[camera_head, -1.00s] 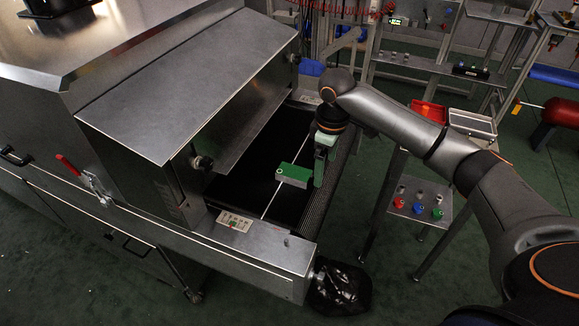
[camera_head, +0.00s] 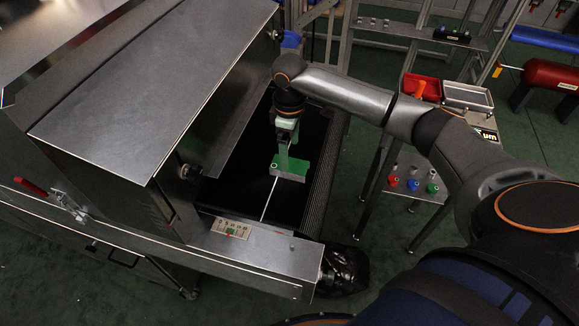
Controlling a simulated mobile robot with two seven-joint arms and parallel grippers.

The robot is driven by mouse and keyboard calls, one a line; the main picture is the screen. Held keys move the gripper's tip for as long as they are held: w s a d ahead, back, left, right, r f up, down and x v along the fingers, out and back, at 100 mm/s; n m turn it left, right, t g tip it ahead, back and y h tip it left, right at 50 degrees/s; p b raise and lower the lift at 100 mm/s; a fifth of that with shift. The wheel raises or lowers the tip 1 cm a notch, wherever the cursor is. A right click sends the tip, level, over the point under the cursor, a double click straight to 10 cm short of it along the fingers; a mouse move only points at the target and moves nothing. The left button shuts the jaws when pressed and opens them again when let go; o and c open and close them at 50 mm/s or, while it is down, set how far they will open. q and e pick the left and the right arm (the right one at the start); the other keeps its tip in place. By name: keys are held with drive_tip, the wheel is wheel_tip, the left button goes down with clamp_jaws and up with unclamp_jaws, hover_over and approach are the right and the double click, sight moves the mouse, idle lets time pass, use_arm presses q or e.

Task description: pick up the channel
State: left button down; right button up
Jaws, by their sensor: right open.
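A flat green piece (camera_head: 296,168) with a paler edge, which I take to be the channel, is at the dryer's dark belt (camera_head: 238,192). It shows in the head view, centre. My right gripper (camera_head: 282,168), pale green, points down from above at its left part and overlaps it in the picture. The jaws are open; the fingers hide part of the piece, and I cannot tell whether they touch it. My left gripper is not in view.
The dryer's metal hood (camera_head: 150,90) rises close to the left of my gripper. A thin white line (camera_head: 268,200) runs along the belt. A control panel (camera_head: 231,227) sits at the near end. A rack with a red tray (camera_head: 423,87) stands to the right.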

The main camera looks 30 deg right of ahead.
sight(290, 164)
drive_tip(key=f, duration=0.5)
drive_tip(key=shift+s+a+f, duration=0.1)
drive_tip(key=shift+s, duration=0.1)
clamp_jaws()
idle(0.6)
